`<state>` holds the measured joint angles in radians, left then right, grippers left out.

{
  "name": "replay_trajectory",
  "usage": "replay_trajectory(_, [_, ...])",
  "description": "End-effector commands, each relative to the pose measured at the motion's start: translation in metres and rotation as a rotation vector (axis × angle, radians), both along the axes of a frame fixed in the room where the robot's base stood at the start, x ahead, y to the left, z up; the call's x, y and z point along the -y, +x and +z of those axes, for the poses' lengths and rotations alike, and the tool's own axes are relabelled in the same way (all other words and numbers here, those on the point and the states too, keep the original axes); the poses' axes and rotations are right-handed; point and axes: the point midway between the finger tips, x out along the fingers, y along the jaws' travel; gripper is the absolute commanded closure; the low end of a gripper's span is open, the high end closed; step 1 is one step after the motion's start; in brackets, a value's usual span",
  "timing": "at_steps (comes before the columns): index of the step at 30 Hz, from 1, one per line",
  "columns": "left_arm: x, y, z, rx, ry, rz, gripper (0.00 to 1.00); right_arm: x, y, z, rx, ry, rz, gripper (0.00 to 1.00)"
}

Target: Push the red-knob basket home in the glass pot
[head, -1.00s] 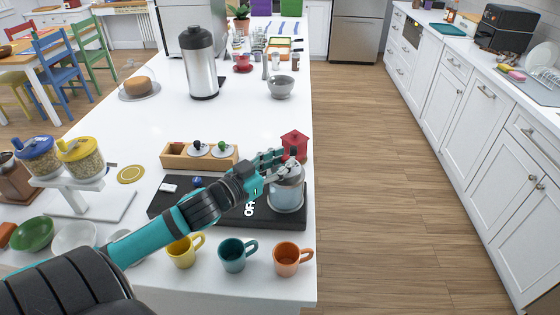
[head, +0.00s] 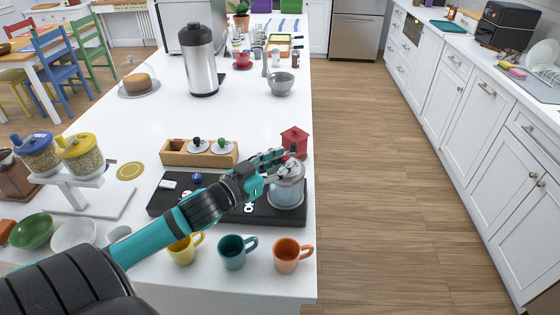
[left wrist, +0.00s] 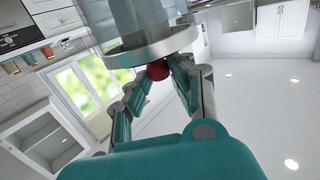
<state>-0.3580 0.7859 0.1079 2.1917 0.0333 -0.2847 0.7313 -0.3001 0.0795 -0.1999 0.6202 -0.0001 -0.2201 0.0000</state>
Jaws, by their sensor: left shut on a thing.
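The glass pot (head: 286,197) stands on the right end of a black board (head: 225,214) near the counter's right edge. My left gripper (head: 280,165) is over the top of the pot, its arm reaching in from the left. In the left wrist view, the red knob (left wrist: 158,71) sits between the two fingertips, which are closed on it. The knob joins a round metal disc (left wrist: 152,46), with clear glass beyond it. In the head view the fingers mostly hide the knob, and how deep the basket sits cannot be told. My right gripper is not in view.
A wooden box (head: 199,153) with two lidded holes is behind the board. Yellow, teal and orange mugs (head: 286,256) line the front. The counter farther back is clear up to the steel urn (head: 201,62).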

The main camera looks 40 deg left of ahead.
Motion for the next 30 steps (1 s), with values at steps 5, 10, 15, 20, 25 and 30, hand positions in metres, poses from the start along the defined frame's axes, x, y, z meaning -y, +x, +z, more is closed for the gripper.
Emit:
replay_trajectory(5, [0.0,0.0,-0.001,-0.002,-0.001,0.0,0.65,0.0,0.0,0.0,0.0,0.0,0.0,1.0])
replay_trajectory(10, [0.0,0.0,-0.001,-0.002,-0.001,0.0,0.51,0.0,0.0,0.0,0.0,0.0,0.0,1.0])
replay_trajectory(15, [0.0,0.0,-0.001,-0.002,-0.001,0.0,0.51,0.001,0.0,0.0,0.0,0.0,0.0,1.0])
replay_trajectory(20, [-0.001,-0.006,-0.001,-0.003,-0.001,0.001,0.51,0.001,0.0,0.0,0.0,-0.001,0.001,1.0])
replay_trajectory(25, [-0.005,-0.027,-0.001,-0.005,-0.002,0.001,0.51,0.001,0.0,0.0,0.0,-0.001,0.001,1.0])
replay_trajectory(30, [-0.009,-0.055,0.0,-0.008,-0.003,0.002,0.51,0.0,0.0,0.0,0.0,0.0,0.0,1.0])
